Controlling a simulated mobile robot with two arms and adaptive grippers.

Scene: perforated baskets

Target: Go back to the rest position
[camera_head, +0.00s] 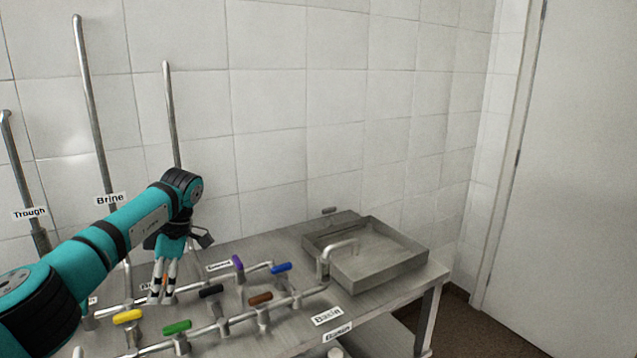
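My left arm comes in from the left, teal and black. Its gripper (162,287) points down over the pipework at the left part of the metal table, near the yellow valve handle (128,316) and black valve handle (211,291). Its pale fingers look close together, and I cannot tell if they are open or shut. No held object shows, and contact with the pipes is unclear. My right gripper is not in view.
The steel table (385,303) carries pipes with green (177,327), brown (261,299), purple (238,263) and blue (281,268) handles. A shallow metal basin (408,262) with a spout stands at right. Tall pipes (92,100) rise along the tiled wall behind my arm.

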